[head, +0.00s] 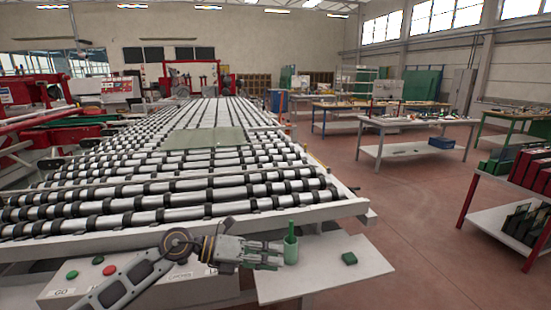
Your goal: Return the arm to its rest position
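I cannot tell whether the fingers touch the cup. My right gripper is not in view.
A control box (60,292) with red and green buttons is under my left arm. The roller table (160,185) carries a glass pane (203,140). Workbenches (415,123) and a red rack (470,195) stand right; floor between is clear.

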